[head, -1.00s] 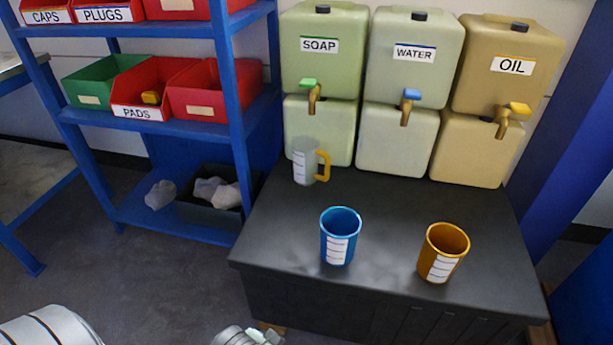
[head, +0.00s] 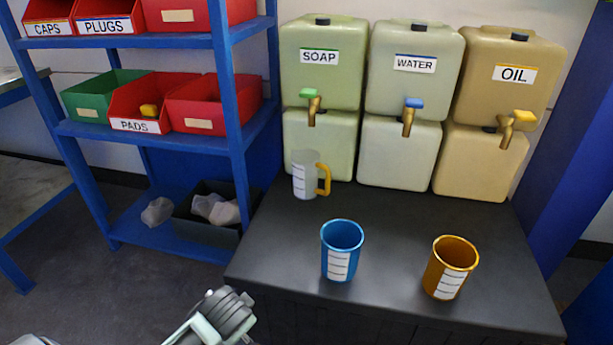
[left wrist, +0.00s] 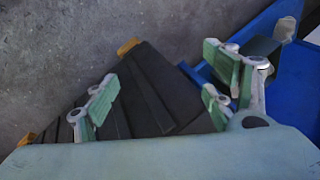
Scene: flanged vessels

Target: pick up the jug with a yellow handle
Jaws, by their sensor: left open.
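The jug (head: 305,176) is grey and see-through, with a yellow handle (head: 324,180) on its right side and a white scale label. It stands upright on the dark bench top, at the back left, in front of the soap tank. My left arm shows at the bottom of the head view, below and left of the jug and well apart from it. My left gripper (left wrist: 165,88) is open and empty in the left wrist view, with green-padded fingers spread over the dark bench side and the floor. The jug is not in that view. My right gripper is not in view.
A blue cup (head: 341,250) and an orange cup (head: 450,268) stand nearer the bench's front. Soap (head: 320,65), water (head: 415,70) and oil tanks (head: 508,75) with taps line the back. A blue shelf (head: 235,130) with bins stands left. The bench between jug and cups is clear.

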